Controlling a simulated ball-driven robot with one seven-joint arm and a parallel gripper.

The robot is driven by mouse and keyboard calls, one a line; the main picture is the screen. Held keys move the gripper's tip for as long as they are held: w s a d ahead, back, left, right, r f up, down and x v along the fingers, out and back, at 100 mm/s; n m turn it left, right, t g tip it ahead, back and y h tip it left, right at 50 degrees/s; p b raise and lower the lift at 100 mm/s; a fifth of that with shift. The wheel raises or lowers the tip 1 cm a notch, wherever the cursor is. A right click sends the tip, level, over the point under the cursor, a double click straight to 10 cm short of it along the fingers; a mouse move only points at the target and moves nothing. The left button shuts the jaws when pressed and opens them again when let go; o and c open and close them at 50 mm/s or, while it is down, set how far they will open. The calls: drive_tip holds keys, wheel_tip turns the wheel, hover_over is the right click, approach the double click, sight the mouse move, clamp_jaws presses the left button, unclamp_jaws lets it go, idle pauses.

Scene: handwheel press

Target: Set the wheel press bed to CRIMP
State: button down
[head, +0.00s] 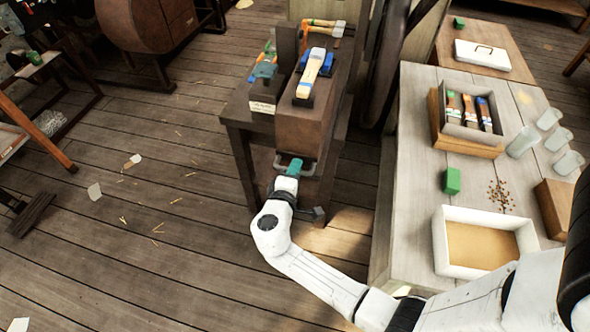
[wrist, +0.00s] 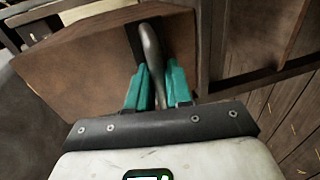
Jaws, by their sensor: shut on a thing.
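My gripper (head: 291,166) has teal fingers and is at the low front end of a brown wooden block (head: 301,125) on a dark wooden stand. In the wrist view, my gripper (wrist: 157,82) is shut on a grey, curved bar handle (wrist: 151,46), with one finger on each side. The handle is mounted on a brown wooden face (wrist: 90,58). The handle also shows as a grey loop in the head view (head: 308,162), partly hidden by my gripper. I cannot make out a handwheel, a press bed or a CRIMP mark for sure.
Tools with orange and blue parts (head: 318,62) lie on top of the stand, beside a small label too small to read (head: 262,107). A pale table (head: 410,150) with a white tray (head: 440,255) and a green block (head: 451,181) is at right. The floor at left is mostly clear.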

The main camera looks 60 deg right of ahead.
drive_tip(key=shift+d, duration=0.1)
idle(0.4)
drive_tip(key=r+b+x, duration=0.1)
drive_tip(key=b+x, duration=0.3)
drive_tip(key=x, duration=0.4)
drive_tip(key=r+b+x, duration=0.2)
drive_tip(key=b+x, duration=0.3)
drive_tip(key=x, duration=0.4)
drive_tip(key=d+r+b+x, duration=0.1)
drive_tip(key=b+x, duration=0.3)
drive_tip(key=x, duration=0.4)
drive_tip(key=shift+w+d+r, duration=0.2)
drive_tip(key=shift+r, duration=0.25)
drive_tip(key=shift+w+d+r+b, duration=0.1)
drive_tip(key=shift+w+d+b, duration=0.1)
drive_tip(key=shift+d+b, duration=0.2)
drive_tip(key=shift+w+d+b, duration=0.15)
drive_tip(key=shift+d+b, duration=0.1)
drive_tip(key=shift+d, duration=0.25)
drive_tip(key=shift+w+d+r, duration=0.1)
drive_tip(key=shift+r, duration=0.05)
drive_tip(key=c, duration=1.3)
unclamp_jaws()
drive_tip(key=shift+d, duration=0.2)
drive_tip(key=shift+o, duration=0.4)
